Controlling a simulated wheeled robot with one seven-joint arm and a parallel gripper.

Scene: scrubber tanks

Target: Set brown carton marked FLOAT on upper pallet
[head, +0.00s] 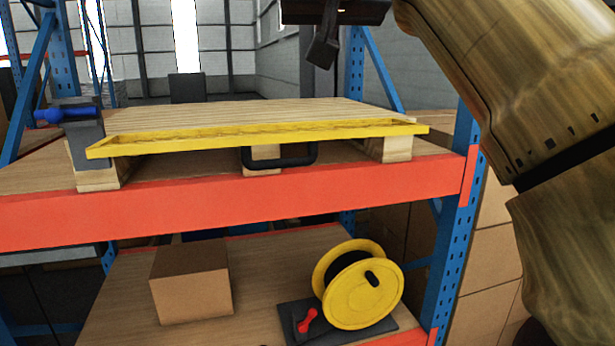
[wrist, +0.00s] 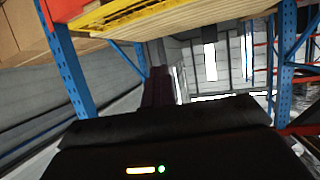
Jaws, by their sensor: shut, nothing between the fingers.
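A brown carton (head: 190,287) stands on the lower shelf, left of the middle in the head view. No FLOAT marking is readable on its visible sides. The upper pallet (head: 250,112), a wooden deck with a yellow front lip (head: 260,138), lies on the upper shelf, and its deck looks bare. Its underside edge also shows in the wrist view (wrist: 150,22). My gripper (head: 323,52) is shut and empty, pointing down above the back right part of the pallet in the head view. In the wrist view its dark body fills the bottom, with the finger (wrist: 158,88) ahead.
An orange beam (head: 230,207) fronts the upper shelf between blue uprights (head: 455,255). A grey clamp with a blue handle (head: 80,125) sits at the pallet's left corner. A black handle (head: 280,160) hangs under the lip. A yellow reel (head: 362,290) stands right of the carton, beside a red lever (head: 307,320).

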